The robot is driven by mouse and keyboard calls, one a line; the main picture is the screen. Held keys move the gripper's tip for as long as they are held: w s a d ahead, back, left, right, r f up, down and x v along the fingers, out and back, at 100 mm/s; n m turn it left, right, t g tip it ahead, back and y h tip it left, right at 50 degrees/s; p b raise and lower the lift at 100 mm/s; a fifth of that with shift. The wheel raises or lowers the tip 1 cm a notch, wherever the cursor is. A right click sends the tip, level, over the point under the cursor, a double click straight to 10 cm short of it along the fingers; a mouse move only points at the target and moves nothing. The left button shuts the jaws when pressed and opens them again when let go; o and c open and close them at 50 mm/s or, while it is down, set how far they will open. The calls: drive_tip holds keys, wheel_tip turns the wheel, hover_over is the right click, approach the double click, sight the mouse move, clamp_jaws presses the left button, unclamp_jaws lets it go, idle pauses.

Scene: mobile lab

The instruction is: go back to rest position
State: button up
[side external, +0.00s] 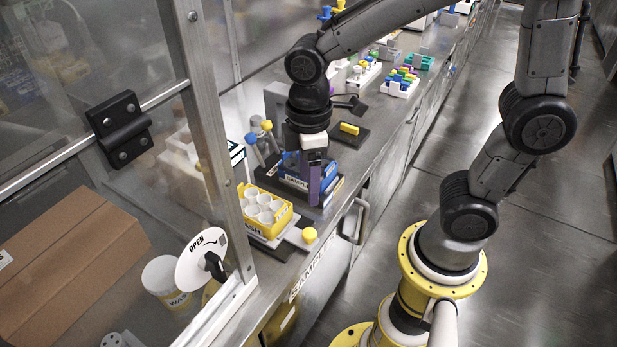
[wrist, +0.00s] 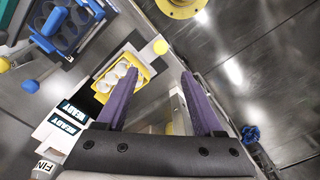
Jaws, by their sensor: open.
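My gripper (side external: 313,198) hangs from the arm with its purple fingers pointing down, close to the blue rack (side external: 313,171) at the front of the bench. In the wrist view my gripper (wrist: 159,76) shows its two purple fingers spread apart with nothing between them. The fingers appear in front of part of the blue rack in the side view. I cannot tell whether they touch it. The arm is bent over the bench from its base on the right.
A yellow rack of white cups (side external: 268,210) stands left of my gripper, with a yellow knob (side external: 309,235) nearby. A glass enclosure frame (side external: 208,120) stands at left. A black pad holds a yellow block (side external: 349,128). Colourful racks (side external: 401,82) sit farther back. The floor (side external: 540,220) at right looks clear.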

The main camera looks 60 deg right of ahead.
drive_tip(key=s+d+r+m+t, duration=0.5)
drive_tip(key=s+d+r+m, duration=0.2)
drive_tip(key=s+r+m, duration=0.1)
drive_tip(key=shift+s+m+t, duration=0.3)
drive_tip(key=shift+s+m, duration=0.2)
drive_tip(key=shift+s, duration=0.3)
